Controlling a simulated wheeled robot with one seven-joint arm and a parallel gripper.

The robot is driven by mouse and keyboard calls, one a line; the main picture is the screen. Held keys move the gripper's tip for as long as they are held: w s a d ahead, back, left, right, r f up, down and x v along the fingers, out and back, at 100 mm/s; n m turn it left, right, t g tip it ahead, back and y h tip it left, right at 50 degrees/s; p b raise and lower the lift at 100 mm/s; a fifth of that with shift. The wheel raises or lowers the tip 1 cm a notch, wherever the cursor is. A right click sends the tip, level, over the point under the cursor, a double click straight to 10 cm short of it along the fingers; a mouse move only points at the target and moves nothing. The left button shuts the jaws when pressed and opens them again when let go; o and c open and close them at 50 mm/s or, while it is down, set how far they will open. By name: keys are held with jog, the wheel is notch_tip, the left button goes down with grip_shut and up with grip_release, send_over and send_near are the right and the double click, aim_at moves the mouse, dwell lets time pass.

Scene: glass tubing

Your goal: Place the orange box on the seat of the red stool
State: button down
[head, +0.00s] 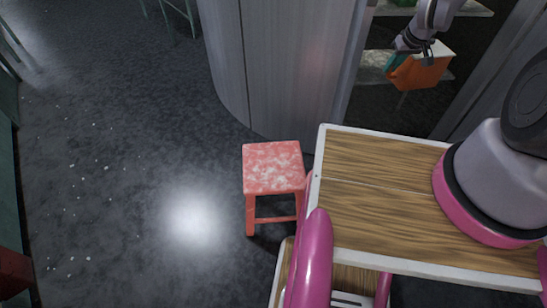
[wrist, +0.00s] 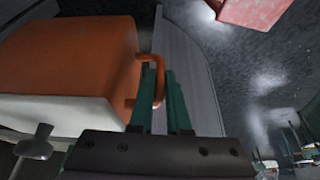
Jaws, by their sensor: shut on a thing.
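The orange box (head: 421,71) has a white side and hangs in the air at the upper right of the head view, by the shelves. My gripper (head: 393,66) is at its left end. In the wrist view the box (wrist: 75,50) fills the upper left, and my gripper's green fingers (wrist: 165,85) are shut on its orange loop handle (wrist: 152,80). The red stool (head: 273,167) stands on the floor in the middle of the head view, with a bare, white-mottled seat. Part of the stool also shows at the top of the wrist view (wrist: 255,10).
A grey curved cabinet wall (head: 285,60) stands behind the stool, between it and the shelves (head: 375,62). My own wood-topped base is close to the stool's right side. The dark floor (head: 120,150) left of the stool is open.

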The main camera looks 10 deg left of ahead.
jog(key=s+a+f+n+g+y, duration=0.1)
jog(key=s+a+f+n, duration=0.1)
jog(key=a+f+n, duration=0.55)
jog(key=n+g+y, duration=0.2)
jog(key=n+g, duration=0.2)
jog(key=n, duration=0.4)
send_over(276, 182)
jog(key=shift+f, duration=10.9)
jog(key=shift+a+f, duration=0.1)
jog(key=shift+f, duration=4.7)
jog(key=c, duration=0.9)
grip_release()
